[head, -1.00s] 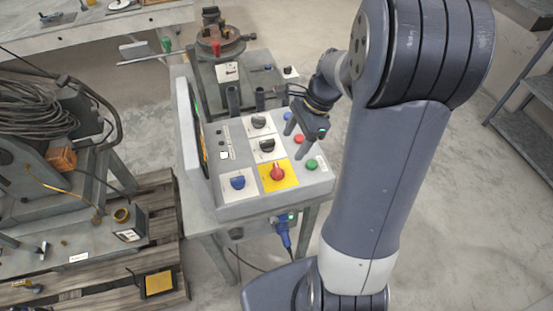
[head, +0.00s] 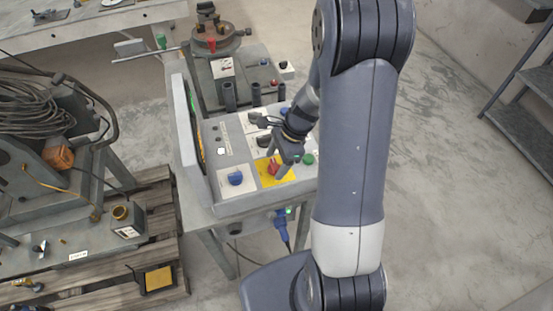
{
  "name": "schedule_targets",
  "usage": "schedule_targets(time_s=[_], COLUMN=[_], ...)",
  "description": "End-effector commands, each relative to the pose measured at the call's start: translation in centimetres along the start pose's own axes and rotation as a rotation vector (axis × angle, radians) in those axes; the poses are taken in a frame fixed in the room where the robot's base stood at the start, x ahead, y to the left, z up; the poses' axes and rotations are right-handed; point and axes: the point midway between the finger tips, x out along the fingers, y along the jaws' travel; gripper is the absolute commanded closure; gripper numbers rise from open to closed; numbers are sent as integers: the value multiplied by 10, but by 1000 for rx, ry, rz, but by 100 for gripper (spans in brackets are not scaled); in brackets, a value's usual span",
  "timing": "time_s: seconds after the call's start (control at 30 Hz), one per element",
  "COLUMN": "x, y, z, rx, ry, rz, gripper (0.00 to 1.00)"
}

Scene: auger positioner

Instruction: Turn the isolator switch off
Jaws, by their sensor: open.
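The isolator switch is a red rotary knob (head: 273,167) on a yellow plate (head: 285,180), at the front of the grey control panel (head: 240,204) in the head view. My gripper (head: 281,163) is open and right at the red knob, its fingers pointing down over it. The fingers hide part of the knob, and I cannot tell whether they touch it. The knob's exact angle is also hard to read behind them.
A blue knob (head: 235,178) sits left of the yellow plate. A black knob (head: 254,118) and a green button (head: 308,159) are close by. An upright screen (head: 185,125) edges the panel's left side. A blue plug (head: 281,225) hangs below the front.

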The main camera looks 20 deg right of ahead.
Motion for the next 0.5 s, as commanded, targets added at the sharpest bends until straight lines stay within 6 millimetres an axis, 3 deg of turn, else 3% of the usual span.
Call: schedule_targets(time_s=[0.17,0.5], x=[0,0], y=[0,0], z=[0,0], rx=[0,-1], ry=[0,0], rz=[0,0], gripper=[35,63])
